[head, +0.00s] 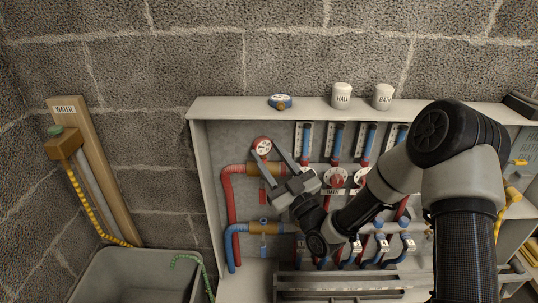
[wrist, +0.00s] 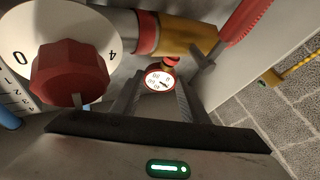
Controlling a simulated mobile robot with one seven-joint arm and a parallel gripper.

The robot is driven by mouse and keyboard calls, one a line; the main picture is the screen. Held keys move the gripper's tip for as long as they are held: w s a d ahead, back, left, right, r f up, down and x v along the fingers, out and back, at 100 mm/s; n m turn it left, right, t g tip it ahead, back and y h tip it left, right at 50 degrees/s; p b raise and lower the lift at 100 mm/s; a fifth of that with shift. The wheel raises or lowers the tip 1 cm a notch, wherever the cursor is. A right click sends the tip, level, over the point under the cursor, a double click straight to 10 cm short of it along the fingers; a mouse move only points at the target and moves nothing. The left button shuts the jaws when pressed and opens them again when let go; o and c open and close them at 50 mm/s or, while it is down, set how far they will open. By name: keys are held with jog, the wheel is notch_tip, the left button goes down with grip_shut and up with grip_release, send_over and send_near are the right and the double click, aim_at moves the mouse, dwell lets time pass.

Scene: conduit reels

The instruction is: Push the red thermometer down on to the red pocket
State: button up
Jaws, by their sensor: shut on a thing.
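The red thermometer (head: 262,144), with a round white dial and red rim, is at the upper left inside the cabinet. Its dial (wrist: 160,79) faces the camera in the wrist view, between the two fingers. My gripper (head: 265,147) is shut on it, just above the brass fitting (head: 265,169) of the red pipe. A small red part (wrist: 172,60), which looks like the red pocket, shows just beyond the dial by the brass pipe. The stem is hidden, so I cannot tell how deep it sits in the pocket.
A large red knob (wrist: 70,73) on a white scale is close to the left of my gripper. A blue-rimmed gauge (head: 280,102) and two white pots, HALL (head: 342,95) and BATH (head: 383,96), stand on the cabinet top. A grey bin (head: 135,274) is at lower left.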

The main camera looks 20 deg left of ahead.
jog(key=shift+s+f+m+h, duration=0.1)
jog(key=shift+f+m+h, duration=0.2)
jog(key=shift+f, duration=1)
dwell(2.3)
jog(key=shift+r, duration=0.8)
jog(key=r+p, duration=0.2)
jog(key=p, duration=0.1)
jog(key=shift+w+a+r, duration=0.1)
jog(key=shift+w+r, duration=0.1)
jog(key=shift+w, duration=0.05)
jog(key=shift+c, duration=0.4)
jog(key=shift+s, duration=0.1)
